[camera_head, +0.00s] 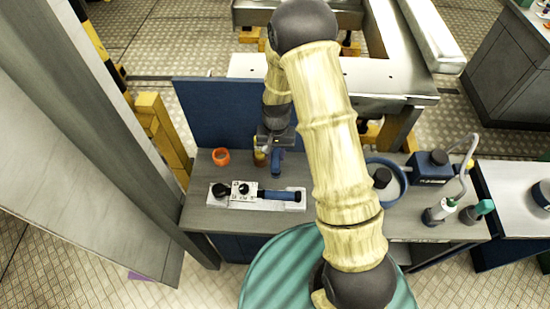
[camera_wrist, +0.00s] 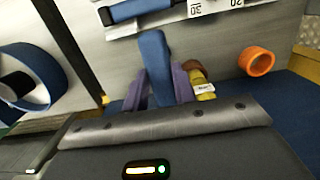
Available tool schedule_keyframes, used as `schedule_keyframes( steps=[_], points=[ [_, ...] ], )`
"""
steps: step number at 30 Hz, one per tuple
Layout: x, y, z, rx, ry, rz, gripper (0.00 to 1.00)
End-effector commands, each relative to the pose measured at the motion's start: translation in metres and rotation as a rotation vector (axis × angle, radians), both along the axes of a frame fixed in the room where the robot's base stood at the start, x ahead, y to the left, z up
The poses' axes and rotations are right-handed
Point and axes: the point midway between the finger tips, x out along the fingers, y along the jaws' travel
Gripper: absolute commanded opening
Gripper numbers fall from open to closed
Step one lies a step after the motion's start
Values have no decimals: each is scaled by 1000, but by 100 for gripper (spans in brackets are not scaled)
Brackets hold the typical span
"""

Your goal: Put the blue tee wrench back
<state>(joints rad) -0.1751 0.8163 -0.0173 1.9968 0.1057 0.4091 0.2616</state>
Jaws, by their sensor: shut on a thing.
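My gripper (camera_head: 274,148) is above the back of the grey workbench, in front of a blue upright panel. It is shut on the blue tee wrench (camera_head: 277,163), whose blue bar shows below the fingers. In the wrist view the wrench's blue bar (camera_wrist: 155,58) stands out between the two purple fingers of my gripper (camera_wrist: 161,84); the rest of it is hidden. A pale holder plate (camera_head: 240,204) with black knobs and number labels lies on the bench in front of the gripper. Another blue handle (camera_head: 281,196) lies along its right part. The held wrench appears apart from the plate.
An orange ring (camera_head: 221,156) and a yellow labelled item (camera_wrist: 203,88) stand close by the gripper. A blue ring (camera_head: 398,168), a blue box (camera_head: 430,167) and a white-green tool (camera_head: 440,209) are on the right. A tall grey panel (camera_head: 90,140) borders the left.

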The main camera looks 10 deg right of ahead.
Motion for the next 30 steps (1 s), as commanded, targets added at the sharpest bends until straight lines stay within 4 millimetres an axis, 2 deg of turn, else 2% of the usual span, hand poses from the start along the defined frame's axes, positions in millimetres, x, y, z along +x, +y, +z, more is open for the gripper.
schedule_keyframes(
  steps=[7,20,21,24,30],
  points=[
    [-1,3,-28,0,2,5,0],
    [-1,2,-36,0,0,5,0],
    [-1,2,-36,0,0,5,30],
    [-1,2,-35,0,0,5,48],
    [-1,2,-35,0,0,5,48]
  ],
)
